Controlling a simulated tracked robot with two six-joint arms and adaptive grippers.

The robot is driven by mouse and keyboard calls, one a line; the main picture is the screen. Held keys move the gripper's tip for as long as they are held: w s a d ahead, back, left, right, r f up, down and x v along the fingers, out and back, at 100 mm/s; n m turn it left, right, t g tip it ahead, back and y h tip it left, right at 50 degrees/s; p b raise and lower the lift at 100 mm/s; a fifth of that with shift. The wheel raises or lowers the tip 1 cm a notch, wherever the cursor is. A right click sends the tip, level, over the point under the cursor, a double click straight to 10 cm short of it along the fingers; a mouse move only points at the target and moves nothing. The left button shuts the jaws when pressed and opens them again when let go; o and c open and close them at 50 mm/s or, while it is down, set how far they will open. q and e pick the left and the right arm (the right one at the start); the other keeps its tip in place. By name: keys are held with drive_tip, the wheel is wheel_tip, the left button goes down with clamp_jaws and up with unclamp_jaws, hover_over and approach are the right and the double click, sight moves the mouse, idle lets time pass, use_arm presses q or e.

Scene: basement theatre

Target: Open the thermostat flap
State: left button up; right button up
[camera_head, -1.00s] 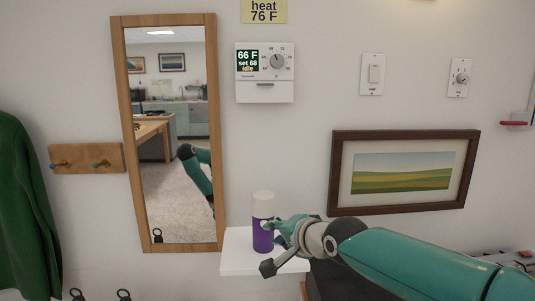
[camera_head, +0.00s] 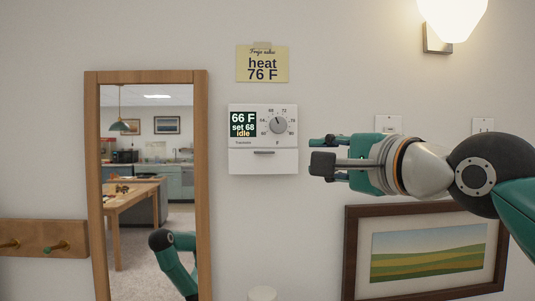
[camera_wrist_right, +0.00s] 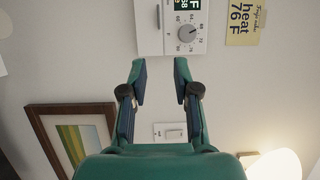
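The white thermostat (camera_head: 264,123) is on the wall in the head view, reading 66 F, set 68, idle, with a round dial (camera_head: 278,125). Its lower flap (camera_head: 263,161) is closed and has a dark slot-like handle. My right gripper (camera_head: 318,153) is just right of the thermostat, apart from it, with its fingers pointing left. In the right wrist view my right gripper (camera_wrist_right: 158,75) is open and empty, and the thermostat (camera_wrist_right: 154,30) lies ahead of the fingertips. The flap is on the left side there, partly cut off. My left gripper is not in view.
A yellow note (camera_head: 262,64) reading heat 76 F hangs above the thermostat. A wood-framed mirror (camera_head: 201,190) is to its left. A framed landscape picture (camera_head: 351,255) hangs below my right arm. A lit wall lamp (camera_head: 452,15) is at the upper right.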

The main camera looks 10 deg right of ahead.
sight(267, 153)
drive_tip(key=p+x, duration=0.2)
drive_tip(key=x, duration=0.3)
drive_tip(key=p+x, duration=0.2)
drive_tip(key=x, duration=0.3)
drive_tip(key=p+x, duration=0.2)
drive_tip(key=x, duration=0.3)
drive_tip(key=shift+a, duration=0.5)
drive_tip(key=shift+w+a+f+p, duration=0.15)
drive_tip(key=shift+w+a+p, duration=0.2)
drive_tip(key=shift+w, duration=0.3)
drive_tip(key=shift+d, duration=0.1)
clamp_jaws()
